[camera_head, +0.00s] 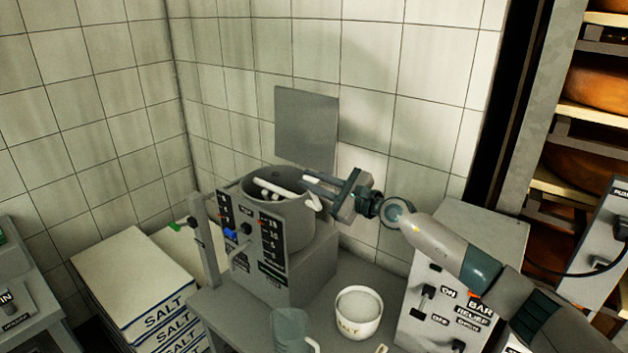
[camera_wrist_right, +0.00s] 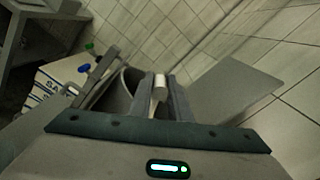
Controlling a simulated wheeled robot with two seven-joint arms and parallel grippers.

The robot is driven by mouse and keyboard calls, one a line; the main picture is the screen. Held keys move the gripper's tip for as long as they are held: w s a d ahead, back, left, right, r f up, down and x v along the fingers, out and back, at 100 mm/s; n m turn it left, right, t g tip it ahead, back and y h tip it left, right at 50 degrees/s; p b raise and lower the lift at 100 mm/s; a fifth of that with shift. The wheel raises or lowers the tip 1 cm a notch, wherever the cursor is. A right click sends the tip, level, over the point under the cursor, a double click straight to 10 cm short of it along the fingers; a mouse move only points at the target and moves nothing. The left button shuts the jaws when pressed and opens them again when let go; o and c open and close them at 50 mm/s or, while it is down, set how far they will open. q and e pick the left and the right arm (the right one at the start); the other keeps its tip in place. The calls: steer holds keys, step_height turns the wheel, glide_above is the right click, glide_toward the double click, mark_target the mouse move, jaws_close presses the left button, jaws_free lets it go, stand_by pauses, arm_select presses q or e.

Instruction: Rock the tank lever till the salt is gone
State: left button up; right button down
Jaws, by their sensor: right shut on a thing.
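The grey tank (camera_head: 283,225) stands on the bench with a scaled front panel. A white lever (camera_head: 270,187) lies across its open top, with an end that bends down at the right rim. My right gripper (camera_head: 308,181) reaches in from the right and is shut on the lever. In the right wrist view the lever's white end (camera_wrist_right: 159,88) sits between the two fingers, over the tank (camera_wrist_right: 122,92). The inside of the tank is mostly hidden, and I cannot tell whether salt is in it. My left gripper is not in view.
Stacked salt bags (camera_head: 135,275) are at the left. A grey control box (camera_head: 440,300) stands at the right. A grey plate (camera_head: 306,125) is on the wall behind.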

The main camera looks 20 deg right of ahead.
steer(key=shift+s+a+f, duration=0.1)
steer(key=shift+f, duration=0.1)
steer(key=c, duration=1.6)
jaws_free()
steer(key=shift+c, duration=0.2)
steer(key=shift+r, duration=0.1)
steer(key=shift+s+d, duration=0.5)
steer(key=shift+d, duration=0.05)
steer(key=b+v, duration=0.5)
steer(key=v, duration=1.1)
steer(key=shift+b, duration=0.35)
